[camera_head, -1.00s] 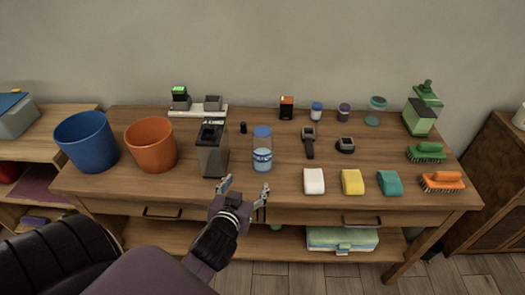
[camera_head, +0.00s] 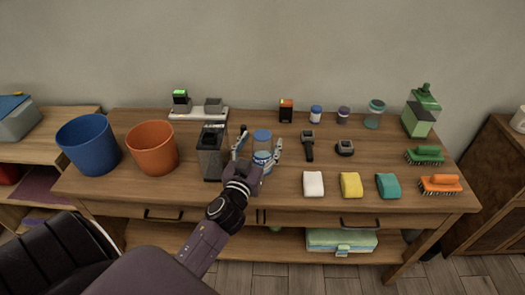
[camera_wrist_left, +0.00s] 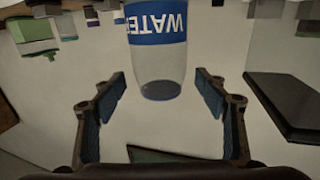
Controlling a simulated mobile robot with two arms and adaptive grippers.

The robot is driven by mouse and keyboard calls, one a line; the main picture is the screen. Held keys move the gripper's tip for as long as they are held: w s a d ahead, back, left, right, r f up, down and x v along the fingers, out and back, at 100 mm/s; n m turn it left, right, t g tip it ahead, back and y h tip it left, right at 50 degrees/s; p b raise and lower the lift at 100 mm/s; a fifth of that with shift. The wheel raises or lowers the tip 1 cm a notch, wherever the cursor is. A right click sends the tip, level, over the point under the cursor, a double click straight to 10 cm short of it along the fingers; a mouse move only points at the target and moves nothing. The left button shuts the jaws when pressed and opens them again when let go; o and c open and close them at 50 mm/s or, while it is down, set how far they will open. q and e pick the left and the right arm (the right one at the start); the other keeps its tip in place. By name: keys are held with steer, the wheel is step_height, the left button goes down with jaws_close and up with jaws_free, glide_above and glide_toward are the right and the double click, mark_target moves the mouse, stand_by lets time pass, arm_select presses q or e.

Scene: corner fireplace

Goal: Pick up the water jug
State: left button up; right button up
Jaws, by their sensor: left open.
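The water jug (camera_head: 262,144) is a clear container with a blue lid and a blue label. It stands upright on the wooden table (camera_head: 300,167). My left gripper (camera_head: 258,146) is open, with one finger on each side of the jug in the head view. In the left wrist view the jug (camera_wrist_left: 160,62) appears upside down, its label reading WATER, between and beyond the open fingers (camera_wrist_left: 160,97). Gaps show on both sides, so the fingers look apart from it. The gripper partly hides the jug's lower part in the head view. My right gripper is not in view.
A dark grey bin-like box (camera_head: 212,158) stands close left of the jug. An orange bucket (camera_head: 152,150) and a blue bucket (camera_head: 88,147) stand further left. A black watch-like item (camera_head: 308,147) and white, yellow and teal cloths or sponges (camera_head: 313,184) lie to the right.

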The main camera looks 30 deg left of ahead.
arm_select(q)
steer(key=shift+w+a, duration=0.2)
steer(key=shift+w, duration=0.45)
steer(key=shift+c, duration=0.8)
jaws_close()
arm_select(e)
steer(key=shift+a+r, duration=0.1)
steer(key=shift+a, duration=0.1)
arm_select(q)
steer(key=shift+r, duration=0.1)
